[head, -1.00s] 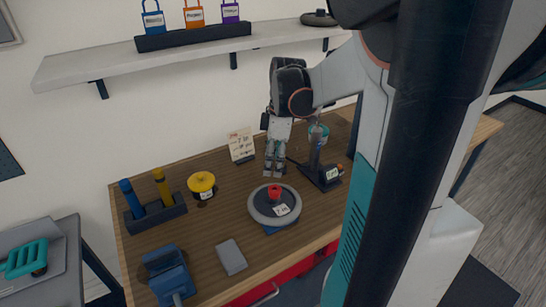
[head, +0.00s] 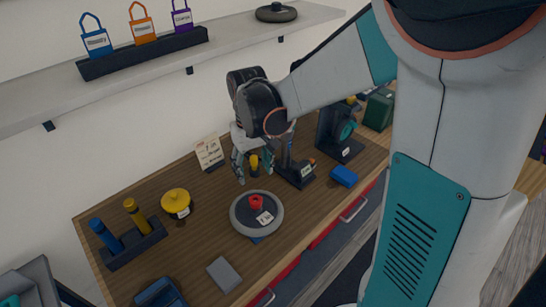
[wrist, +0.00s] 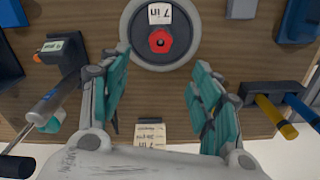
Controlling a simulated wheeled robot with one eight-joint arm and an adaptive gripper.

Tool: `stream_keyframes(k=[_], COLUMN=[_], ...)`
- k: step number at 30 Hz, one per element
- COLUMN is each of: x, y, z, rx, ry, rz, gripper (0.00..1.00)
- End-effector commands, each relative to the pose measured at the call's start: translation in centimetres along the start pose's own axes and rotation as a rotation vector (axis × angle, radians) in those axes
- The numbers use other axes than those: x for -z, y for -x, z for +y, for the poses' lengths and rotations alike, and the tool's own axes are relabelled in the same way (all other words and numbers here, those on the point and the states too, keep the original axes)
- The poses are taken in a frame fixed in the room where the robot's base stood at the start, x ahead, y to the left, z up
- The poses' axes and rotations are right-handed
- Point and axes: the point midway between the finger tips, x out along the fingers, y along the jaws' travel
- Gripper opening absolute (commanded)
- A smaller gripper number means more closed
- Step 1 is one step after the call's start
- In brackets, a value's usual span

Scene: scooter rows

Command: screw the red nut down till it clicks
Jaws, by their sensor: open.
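The red nut (head: 256,202) sits at the centre of a round grey wheel-like disc (head: 274,226) on the wooden bench. My gripper (head: 253,180) hangs above the bench, behind the disc in the head view. Its teal fingers are spread wide and empty in the wrist view (wrist: 160,88), with the nut ahead of and between them, apart from both.
A yellow round pot (head: 176,202) and a rack with blue and yellow handles (head: 135,248) stand left. A dark stand (head: 297,174) stands close right of my gripper. A grey block (head: 223,274) lies in front. A note card (head: 209,153) stands behind.

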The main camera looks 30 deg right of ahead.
Motion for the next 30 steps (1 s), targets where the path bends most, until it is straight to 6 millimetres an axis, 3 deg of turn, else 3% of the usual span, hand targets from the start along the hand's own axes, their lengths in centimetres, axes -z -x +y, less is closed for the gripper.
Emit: stream_keyframes(k=[5,21,30], x=[0.0,0.0,0.0], y=[-1.7,-11.1,-13.6], z=[-0.1,0.0,0.0], rx=[0.000,0.000,0.000], ry=[-0.003,-0.002,-0.002], rz=[0.000,0.000,0.000], gripper=[0.58,0.58,0.58])
